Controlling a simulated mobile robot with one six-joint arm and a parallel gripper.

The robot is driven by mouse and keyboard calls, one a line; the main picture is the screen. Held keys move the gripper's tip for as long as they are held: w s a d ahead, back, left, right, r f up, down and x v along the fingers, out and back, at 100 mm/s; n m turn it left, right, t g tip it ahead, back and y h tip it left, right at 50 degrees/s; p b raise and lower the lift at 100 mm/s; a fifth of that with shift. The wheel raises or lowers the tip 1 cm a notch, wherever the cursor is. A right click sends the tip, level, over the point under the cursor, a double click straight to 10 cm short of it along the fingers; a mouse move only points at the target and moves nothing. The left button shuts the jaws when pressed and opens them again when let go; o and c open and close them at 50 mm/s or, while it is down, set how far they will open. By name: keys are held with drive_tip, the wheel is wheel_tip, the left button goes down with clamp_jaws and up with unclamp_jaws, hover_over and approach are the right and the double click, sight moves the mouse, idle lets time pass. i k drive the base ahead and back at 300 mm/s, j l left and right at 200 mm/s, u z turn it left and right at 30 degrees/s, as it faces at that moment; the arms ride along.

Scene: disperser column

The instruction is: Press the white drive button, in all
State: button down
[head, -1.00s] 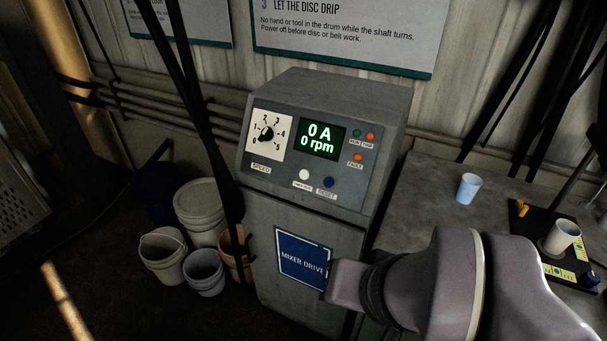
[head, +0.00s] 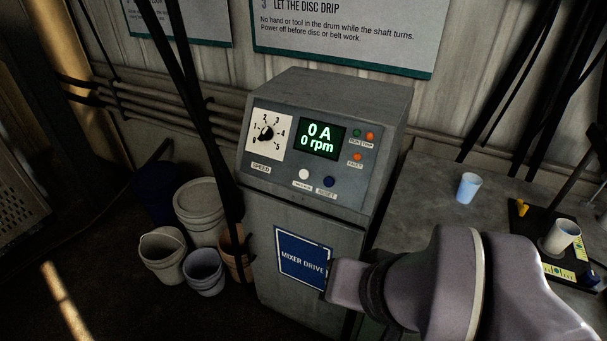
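The white drive button (head: 304,174) is a small round button low on the sloped front panel of the grey mixer drive cabinet (head: 300,234). A small label sits below it, too small to read. The blue reset button (head: 329,182) is just to its right. My arm comes in from the lower right. Its blunt boxy end, where my gripper (head: 345,283) seems to be, shows in front of the mixer drive sign, below and to the right of the white button and apart from it. No separate fingers can be made out.
The panel has a speed dial (head: 267,134) and a display (head: 320,138) reading 0 A, 0 rpm. Several buckets (head: 199,207) stand on the floor at left. A dark cable (head: 203,120) hangs left of the cabinet. A bench (head: 425,195) with cups (head: 468,188) is at right.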

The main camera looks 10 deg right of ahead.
sight(304, 173)
drive_tip(key=i+j, duration=0.1)
drive_tip(key=j, duration=0.7)
drive_tip(key=i+j, duration=0.15)
drive_tip(key=j, duration=0.25)
drive_tip(key=z, duration=0.05)
